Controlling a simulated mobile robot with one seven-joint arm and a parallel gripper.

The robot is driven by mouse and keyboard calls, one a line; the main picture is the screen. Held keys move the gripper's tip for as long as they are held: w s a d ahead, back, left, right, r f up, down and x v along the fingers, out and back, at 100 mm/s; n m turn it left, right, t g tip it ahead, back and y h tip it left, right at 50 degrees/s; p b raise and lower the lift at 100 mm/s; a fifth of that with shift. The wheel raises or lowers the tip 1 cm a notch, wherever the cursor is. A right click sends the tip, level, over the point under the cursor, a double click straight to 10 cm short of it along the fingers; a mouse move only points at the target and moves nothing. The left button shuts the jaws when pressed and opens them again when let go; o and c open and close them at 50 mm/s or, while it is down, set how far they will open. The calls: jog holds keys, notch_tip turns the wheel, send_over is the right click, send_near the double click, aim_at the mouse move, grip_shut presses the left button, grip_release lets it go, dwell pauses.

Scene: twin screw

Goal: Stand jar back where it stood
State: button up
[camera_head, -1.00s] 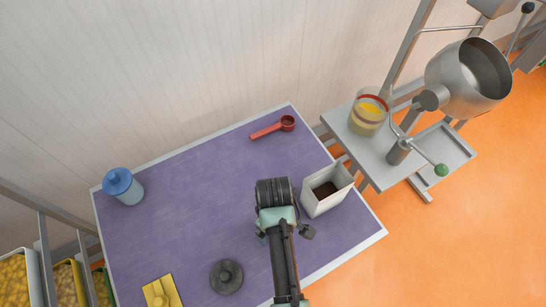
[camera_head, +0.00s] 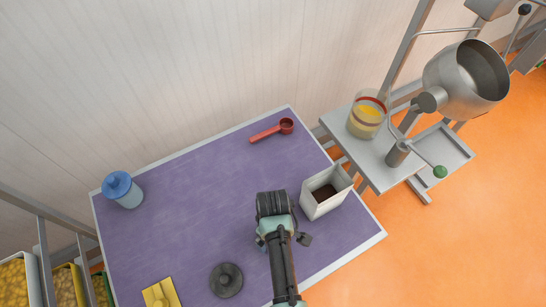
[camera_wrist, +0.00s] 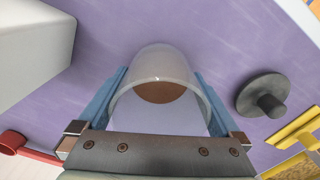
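A clear jar (camera_wrist: 160,62) with some brown content at its bottom is between the blue fingers of my gripper (camera_wrist: 161,80) in the wrist view. The fingers lie against its two sides, and its open rim faces the wrist camera. In the head view my gripper (camera_head: 273,204) is over the front right part of the purple table (camera_head: 190,195), and it hides the jar. I cannot tell whether the jar's base touches the table. A dark round lid with a knob (camera_head: 226,279) lies to the left of my gripper; it also shows in the wrist view (camera_wrist: 262,97).
A white square container with brown content (camera_head: 326,190) stands close on the right of my gripper. A red scoop (camera_head: 270,130) lies at the back. The table's middle is clear.

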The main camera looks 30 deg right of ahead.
jog(key=shift+r, duration=0.1)
notch_tip(320, 180, up, 12)
jog(key=w+r+m+t+h, duration=0.1)
jog(key=w+r+t, duration=0.5)
jog(key=w+r, duration=0.65)
jog(key=w+a+r+m+t, duration=0.1)
jog(key=w+r+t, duration=0.2)
jog(key=r, duration=0.5)
jog(key=w+a+r+t+h, duration=0.1)
jog(key=w+r+t, duration=0.15)
jog(key=r, duration=0.55)
jog(key=w+a+r+m+t, duration=0.15)
jog(key=r+t, duration=0.25)
jog(key=r, duration=0.4)
jog(key=s+a+r+t, duration=0.2)
jog(key=s+r+t, duration=0.2)
jog(key=r, duration=0.6)
jog(key=s+a+r+m+t+y, duration=0.1)
jog(key=s+a+r+t, duration=0.2)
jog(key=r, duration=0.7)
jog(key=s+a+r+t, duration=0.2)
jog(key=s+r+t, duration=0.3)
jog(key=r, duration=0.5)
jog(key=shift+s+a+r+m+y+b, duration=0.15)
jog(key=shift+s+r+m+y+b, duration=0.2)
jog(key=shift+s, duration=0.65)
